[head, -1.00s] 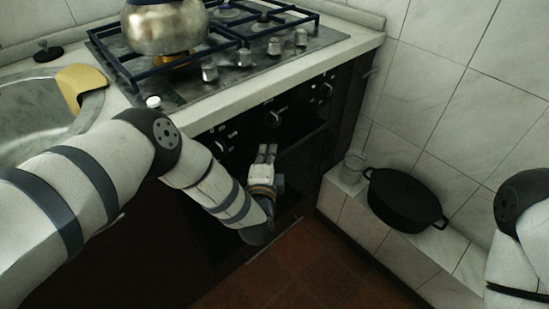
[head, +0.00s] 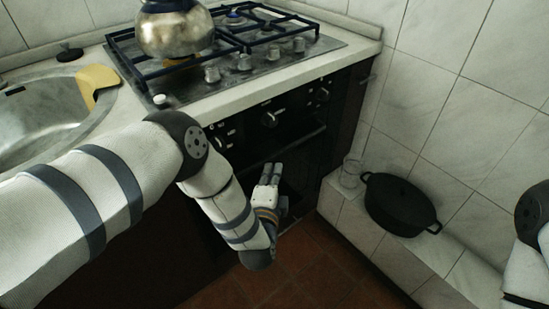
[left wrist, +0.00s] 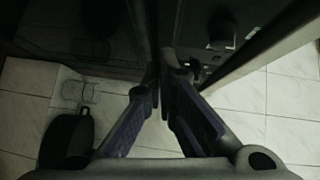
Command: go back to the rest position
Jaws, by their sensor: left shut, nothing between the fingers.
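My left gripper (head: 270,174) is shut and empty in the head view. It is in front of the dark oven front, below the stove knobs. In the left wrist view its fingers (left wrist: 160,72) meet at the tips with nothing between them. My right gripper is out of view; only part of my right arm shows at the right edge of the head view.
A metal kettle (head: 175,30) stands on the gas hob (head: 170,88). A black pot (head: 400,205) and a clear glass (head: 350,173) stand on the tiled ledge (head: 433,258) at right. A sink (head: 40,118) with a yellow cloth-like piece (head: 97,80) is at left.

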